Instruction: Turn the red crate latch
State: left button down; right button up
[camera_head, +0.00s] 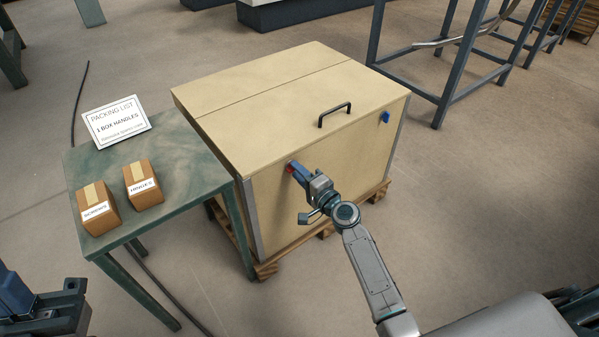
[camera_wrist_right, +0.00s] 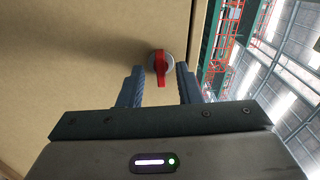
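The red latch (camera_head: 290,170) is on the front face of the wooden crate (camera_head: 265,100), near its upper left corner. In the right wrist view the red latch (camera_wrist_right: 161,68) is an upright red lever on a round grey base. My right gripper (camera_wrist_right: 160,82) is open, with one finger on each side of the lever and visible gaps to both. In the head view my right gripper (camera_head: 294,168) is at the crate face and partly hides the latch. Part of my left gripper (camera_head: 18,292) shows at the lower left corner, away from the crate; its fingertips are unclear.
A green table (camera_head: 185,165) stands close at left with two small boxes (camera_head: 143,185) and a packing list sign (camera_head: 116,121). The crate rests on a pallet (camera_head: 266,270).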

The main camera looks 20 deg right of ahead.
jog(key=v, duration=0.6)
dwell(0.3)
jog(key=b+v, duration=0.2)
jog(key=v, duration=0.8)
jog(key=shift+s, duration=0.4)
jog(key=shift+d+r, duration=0.1)
jog(key=shift+r, duration=0.05)
